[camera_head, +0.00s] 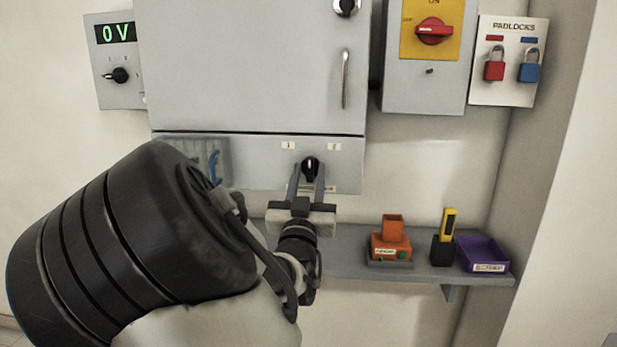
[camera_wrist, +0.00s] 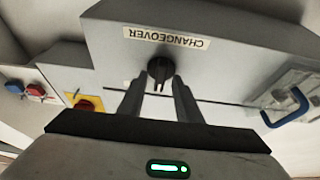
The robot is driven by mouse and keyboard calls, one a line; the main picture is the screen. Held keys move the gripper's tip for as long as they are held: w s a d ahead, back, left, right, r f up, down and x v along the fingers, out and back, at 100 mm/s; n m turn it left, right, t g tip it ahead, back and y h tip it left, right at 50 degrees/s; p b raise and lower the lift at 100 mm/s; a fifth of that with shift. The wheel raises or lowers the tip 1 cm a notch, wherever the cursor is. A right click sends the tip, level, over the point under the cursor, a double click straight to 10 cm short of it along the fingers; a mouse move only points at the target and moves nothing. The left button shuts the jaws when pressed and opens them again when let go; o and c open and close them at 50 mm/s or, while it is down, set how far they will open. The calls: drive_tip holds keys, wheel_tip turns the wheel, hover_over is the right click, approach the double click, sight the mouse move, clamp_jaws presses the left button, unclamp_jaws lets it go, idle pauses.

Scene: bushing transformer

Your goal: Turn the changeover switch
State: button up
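The changeover switch (camera_head: 311,168) is a black rotary knob on the lower grey panel, between two small white labels. In the wrist view the knob (camera_wrist: 160,70) sits by a label reading CHANGEOVER (camera_wrist: 166,38), which appears upside down. My gripper (camera_head: 307,180) is in front of the knob, with its fingers reaching up toward it. In the wrist view the two fingers of my gripper (camera_wrist: 158,88) stand apart, one on each side of the knob's lower part. A gap seems to show between fingers and knob; contact cannot be told.
A grey shelf (camera_head: 345,262) below holds an orange device (camera_head: 391,248), a yellow tool (camera_head: 448,224) in a black holder and a purple tray (camera_head: 484,254). Above are a cabinet door handle (camera_head: 345,78), a red rotary switch (camera_head: 433,31) and a padlock board (camera_head: 511,88).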

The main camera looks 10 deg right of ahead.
drive_tip(key=shift+c, duration=0.2)
clamp_jaws()
drive_tip(key=shift+n, duration=0.5)
drive_tip(key=n+y+p, duration=0.1)
drive_tip(key=n+y, duration=0.1)
drive_tip(key=n, duration=0.1)
drive_tip(key=n+y+p, duration=0.2)
drive_tip(key=n, duration=0.1)
drive_tip(key=shift+s+d+r, duration=0.1)
drive_tip(key=shift+d, duration=0.05)
drive_tip(key=shift+n+y+p, duration=0.55)
drive_tip(key=shift+n+p, duration=0.2)
drive_tip(key=shift+n, duration=0.6)
drive_tip(key=shift+n+y+p, duration=0.55)
drive_tip(key=shift+n+p, duration=0.2)
drive_tip(key=shift+n, duration=0.9)
drive_tip(key=shift+o, duration=0.2)
unclamp_jaws()
